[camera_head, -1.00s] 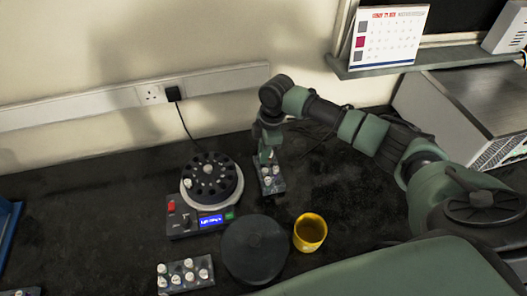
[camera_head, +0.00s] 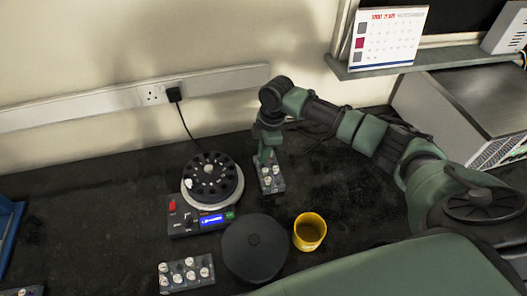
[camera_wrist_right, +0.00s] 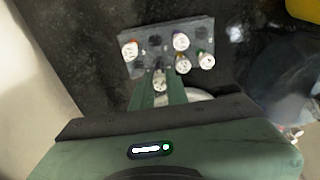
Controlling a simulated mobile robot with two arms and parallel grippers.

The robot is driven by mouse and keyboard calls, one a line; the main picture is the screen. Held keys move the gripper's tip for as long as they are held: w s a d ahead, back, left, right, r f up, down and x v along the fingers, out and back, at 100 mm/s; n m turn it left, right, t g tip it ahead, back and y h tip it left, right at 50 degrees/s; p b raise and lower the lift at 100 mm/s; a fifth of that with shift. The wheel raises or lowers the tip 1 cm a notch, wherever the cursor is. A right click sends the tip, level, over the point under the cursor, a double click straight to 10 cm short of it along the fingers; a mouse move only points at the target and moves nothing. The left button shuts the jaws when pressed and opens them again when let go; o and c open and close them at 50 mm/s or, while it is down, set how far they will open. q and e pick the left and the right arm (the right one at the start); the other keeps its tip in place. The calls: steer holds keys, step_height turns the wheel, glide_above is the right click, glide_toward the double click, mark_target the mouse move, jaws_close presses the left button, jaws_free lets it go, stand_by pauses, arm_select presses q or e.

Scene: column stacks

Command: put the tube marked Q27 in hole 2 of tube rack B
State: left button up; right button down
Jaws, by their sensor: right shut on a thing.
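My right gripper (camera_head: 267,162) is at the far end of a small grey rack (camera_head: 272,184) beside the centrifuge. In the right wrist view the gripper (camera_wrist_right: 159,92) is shut on a white-capped tube (camera_wrist_right: 159,78) at the near edge of that rack (camera_wrist_right: 145,67). I cannot tell how deep the tube sits in a hole. Several other capped tubes (camera_wrist_right: 181,41) stand in the rack, and dark empty holes (camera_wrist_right: 155,41) show between them. The Q27 mark and the rack letter are not readable. My left gripper is not in view.
A centrifuge (camera_head: 202,222) with a dark open rotor (camera_head: 212,176) stands to the left. A round black lid (camera_head: 254,250), a yellow cup (camera_head: 309,232) and another rack with several tubes (camera_head: 186,274) are in front. A blue bin (camera_head: 8,222) is at the left edge.

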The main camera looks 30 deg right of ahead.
mark_target(264, 166)
steer(key=shift+f, duration=0.4)
stand_by(0.7)
steer(key=shift+f, duration=0.2)
steer(key=shift+f+b, duration=0.45)
steer(key=shift+f, duration=0.4)
steer(key=c, duration=1.3)
jaws_free()
steer(key=shift+o, duration=1.3)
steer(key=shift+f, duration=0.15)
steer(key=shift+s, duration=0.1)
